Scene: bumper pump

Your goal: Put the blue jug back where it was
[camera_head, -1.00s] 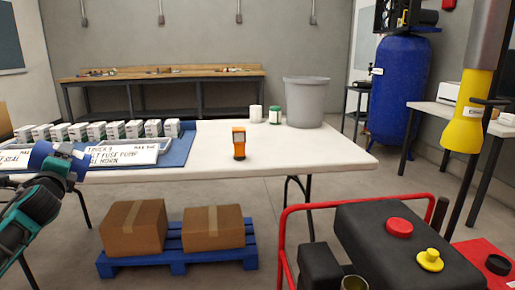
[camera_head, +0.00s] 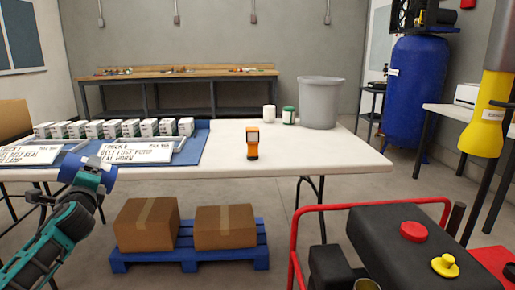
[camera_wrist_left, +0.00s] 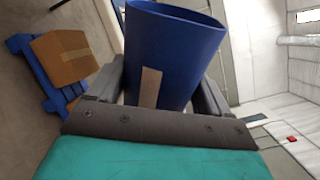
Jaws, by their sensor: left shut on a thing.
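The blue jug (camera_wrist_left: 178,45) is a plain blue, open-topped vessel with a tan strip on its side. It fills the upper middle of the left wrist view, between the dark fingers of my left gripper, which is shut on it. In the head view my left gripper (camera_head: 93,178) holds the jug (camera_head: 82,170) in front of the white table's near edge, at the left. Only a small part of the jug shows there, beyond the teal wrist. My right gripper is not in view.
The white table (camera_head: 310,155) bears a blue mat with white boxes and labelled trays, an orange meter (camera_head: 252,144) and a grey bin (camera_head: 320,103). Its middle and right are mostly clear. Cartons on a blue pallet (camera_head: 190,258) sit below. A red-framed machine (camera_head: 400,240) stands at front right.

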